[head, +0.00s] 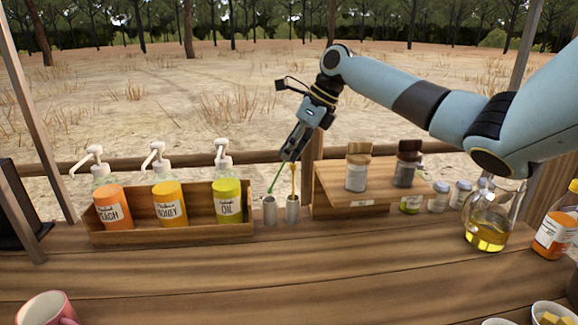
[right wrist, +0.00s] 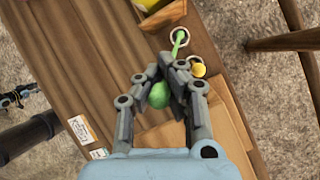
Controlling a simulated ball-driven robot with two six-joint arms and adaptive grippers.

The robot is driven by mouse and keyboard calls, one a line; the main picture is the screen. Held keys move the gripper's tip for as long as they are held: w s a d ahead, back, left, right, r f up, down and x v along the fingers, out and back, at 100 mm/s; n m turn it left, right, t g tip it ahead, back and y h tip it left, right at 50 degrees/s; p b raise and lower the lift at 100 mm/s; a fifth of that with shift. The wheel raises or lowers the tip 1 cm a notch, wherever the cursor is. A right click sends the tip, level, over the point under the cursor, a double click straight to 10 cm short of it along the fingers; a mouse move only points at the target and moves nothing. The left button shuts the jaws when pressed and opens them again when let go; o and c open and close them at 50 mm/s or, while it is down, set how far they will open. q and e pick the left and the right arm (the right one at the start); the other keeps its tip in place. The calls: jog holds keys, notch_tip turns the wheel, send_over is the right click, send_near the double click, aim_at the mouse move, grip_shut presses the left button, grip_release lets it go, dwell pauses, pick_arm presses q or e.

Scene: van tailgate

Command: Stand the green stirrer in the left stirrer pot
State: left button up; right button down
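The green stirrer (head: 277,179) is held tilted, its lower end at the mouth of the left stirrer pot (head: 269,211), a small grey cylinder. I cannot tell how far inside it reaches. My right gripper (head: 287,156) is shut on the stirrer's upper part, above the pot. In the right wrist view the gripper (right wrist: 170,70) has the green ball end (right wrist: 158,95) between its fingers, and the thin stem (right wrist: 178,44) runs to the left pot's round opening. The right pot (head: 292,211) stands close beside it with a yellow stirrer (head: 293,181) in it. My left gripper is not in view.
A wooden box (head: 172,232) with several pump bottles stands left of the pots. A raised wooden shelf (head: 345,196) with two jars stands right of them. A glass jug (head: 487,222) is farther right. The counter in front is largely clear.

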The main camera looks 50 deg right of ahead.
aim_at(282, 167)
notch_tip(282, 167, down, 3)
jog(key=shift+f, duration=0.1)
